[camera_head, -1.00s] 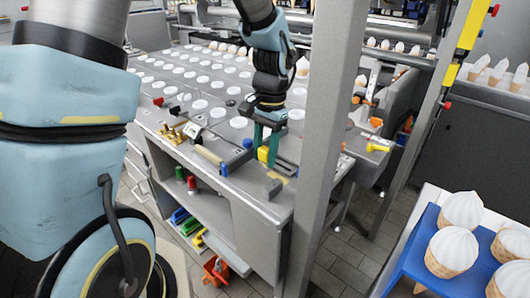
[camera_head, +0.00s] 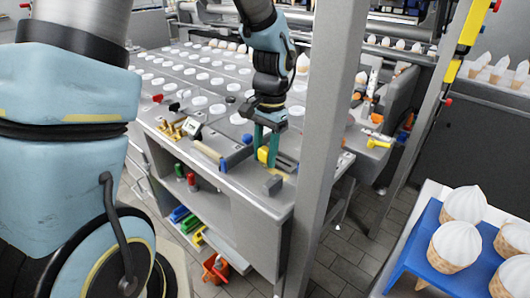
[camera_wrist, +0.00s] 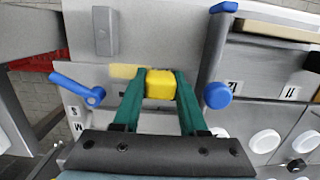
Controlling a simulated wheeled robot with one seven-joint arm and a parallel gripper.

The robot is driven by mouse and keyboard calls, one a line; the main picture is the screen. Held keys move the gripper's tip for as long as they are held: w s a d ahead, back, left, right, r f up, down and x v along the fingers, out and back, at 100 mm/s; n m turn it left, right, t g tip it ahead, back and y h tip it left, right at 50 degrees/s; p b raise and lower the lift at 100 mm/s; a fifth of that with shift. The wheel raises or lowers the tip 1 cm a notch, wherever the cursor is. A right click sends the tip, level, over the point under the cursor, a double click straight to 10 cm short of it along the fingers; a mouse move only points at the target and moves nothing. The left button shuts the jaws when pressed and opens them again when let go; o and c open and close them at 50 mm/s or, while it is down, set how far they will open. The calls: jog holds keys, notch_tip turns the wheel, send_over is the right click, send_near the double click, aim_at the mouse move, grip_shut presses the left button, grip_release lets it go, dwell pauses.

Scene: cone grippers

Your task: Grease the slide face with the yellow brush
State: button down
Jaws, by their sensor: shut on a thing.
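My gripper (camera_wrist: 159,80) has green fingers and is shut on a yellow block, which looks like the yellow brush (camera_wrist: 160,84). In the head view my gripper (camera_head: 266,150) is low over the front edge of the grey metal worktop, with the yellow brush (camera_head: 263,155) between its fingers. A pale yellow patch (camera_wrist: 122,71) lies on the grey metal beside the brush, near a plate with a grey handle (camera_wrist: 105,30). That metal may be the slide face; I cannot tell for sure. The brush's underside is hidden, so contact is unclear.
A blue lever (camera_wrist: 78,88) and a blue knob (camera_wrist: 217,95) stand either side of the gripper. A grey upright post (camera_head: 325,120) rises just right of the arm. A blue tray of cones (camera_head: 412,262) is at the lower right.

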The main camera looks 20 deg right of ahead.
aim_at(289, 182)
jog(key=shift+f, duration=0.3)
jog(key=shift+s, duration=0.1)
jog(key=shift+s+d+r, duration=0.1)
jog(key=shift+s+d, duration=0.4)
jog(key=shift+s, duration=0.4)
jog(key=shift+s+d+r, duration=0.1)
jog(key=shift+s+d, duration=0.4)
jog(key=shift+s, duration=0.35)
jog(key=shift+s+d+f, duration=0.1)
jog(key=shift+s+d, duration=0.4)
jog(key=shift+s, duration=0.4)
jog(key=shift+s+d+f, duration=0.1)
jog(key=shift+s+d, duration=0.4)
jog(key=shift+s, duration=0.35)
jog(key=shift+w+a, duration=0.1)
jog(key=shift+w+a+p, duration=0.35)
jog(key=shift+w+a, duration=0.3)
jog(key=shift+w, duration=0.5)
jog(key=shift+w+a+p, duration=0.35)
jog(key=shift+w+a, duration=0.25)
jog(key=shift+w, duration=0.55)
jog(key=shift+w+a+p, duration=0.35)
jog(key=shift+w+a, duration=0.3)
jog(key=shift+w, duration=0.5)
jog(key=shift+w+d+r, duration=0.1)
jog(key=shift+r, duration=0.05)
